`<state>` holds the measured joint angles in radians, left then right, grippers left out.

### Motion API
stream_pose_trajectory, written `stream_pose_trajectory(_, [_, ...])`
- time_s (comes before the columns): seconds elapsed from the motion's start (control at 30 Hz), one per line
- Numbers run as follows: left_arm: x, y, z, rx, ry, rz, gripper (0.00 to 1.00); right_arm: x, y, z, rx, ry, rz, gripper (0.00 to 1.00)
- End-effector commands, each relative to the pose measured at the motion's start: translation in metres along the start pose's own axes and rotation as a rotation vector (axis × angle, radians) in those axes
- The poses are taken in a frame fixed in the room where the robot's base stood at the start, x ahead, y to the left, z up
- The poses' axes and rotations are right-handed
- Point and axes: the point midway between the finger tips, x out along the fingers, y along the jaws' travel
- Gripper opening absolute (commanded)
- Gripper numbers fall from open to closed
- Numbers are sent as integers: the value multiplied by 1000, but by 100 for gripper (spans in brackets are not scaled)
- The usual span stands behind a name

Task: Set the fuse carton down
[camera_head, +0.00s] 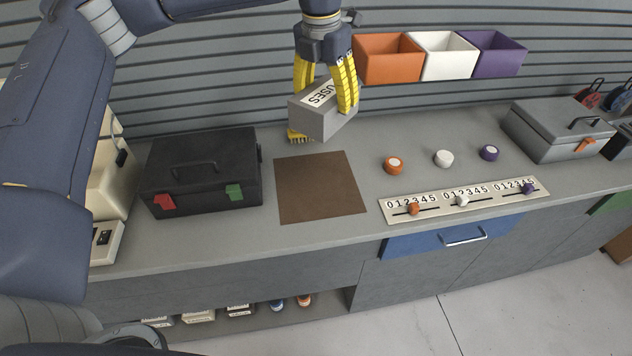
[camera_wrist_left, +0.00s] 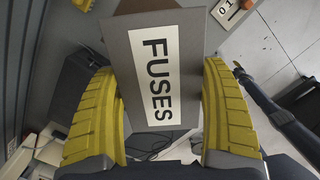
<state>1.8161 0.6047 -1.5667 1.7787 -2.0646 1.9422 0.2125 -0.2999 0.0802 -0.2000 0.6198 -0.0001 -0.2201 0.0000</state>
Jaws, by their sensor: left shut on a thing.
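The fuse carton (camera_head: 322,120) is a grey box with a white FUSES label. My left gripper (camera_head: 326,98), with yellow fingers, is shut on it, one finger on each side. The carton is tilted in the head view and appears held above the back of the counter, behind the brown mat (camera_head: 320,187). In the left wrist view the carton (camera_wrist_left: 118,50) fills the space between the fingers of my left gripper (camera_wrist_left: 160,110), its label facing the camera. The carton's underside is hidden.
A black case (camera_head: 202,170) stands left of the mat. Orange, white and purple knobs (camera_head: 443,158) and a slider panel (camera_head: 460,201) lie to the right. Three coloured bins (camera_head: 388,60) hang on the wall. A grey toolbox (camera_head: 555,130) stands far right. The mat is bare.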

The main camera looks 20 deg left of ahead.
Motion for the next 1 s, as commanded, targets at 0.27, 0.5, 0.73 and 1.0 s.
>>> stream_pose_trajectory(0.27, [35,27,3,-20,0,2,30,0,0,0,0,0,0,44])
stream_pose_trajectory(0.5, [79,29,-2,-19,2,1,30,0,0,0,0,0,0,44])
stream_pose_trajectory(0.73, [128,29,-8,-19,1,0,30,0,0,0,0,0,0,44])
stream_pose_trajectory(1.0, [174,28,-13,-19,0,1,30,0,0,0,0,0,0,44])
